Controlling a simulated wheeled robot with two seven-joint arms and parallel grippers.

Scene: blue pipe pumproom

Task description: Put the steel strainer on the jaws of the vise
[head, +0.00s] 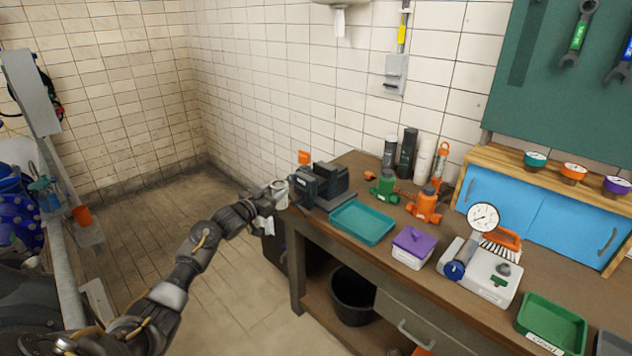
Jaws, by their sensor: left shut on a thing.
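The vise (322,186), dark grey, stands at the far left end of the workbench. My left gripper (270,203) reaches in from the left and is just left of the vise, by the bench's end. It is shut on a small pale metallic cylinder, which looks like the steel strainer (281,194). The strainer is held close to the vise's left side, and I cannot tell whether they touch. The gripper's fingers are small and partly hidden by the strainer and wrist. My right gripper is not in view.
A teal tray (362,223) lies right of the vise. A pressure gauge (483,217) stands further right. Open floor (215,265) lies left of the bench.

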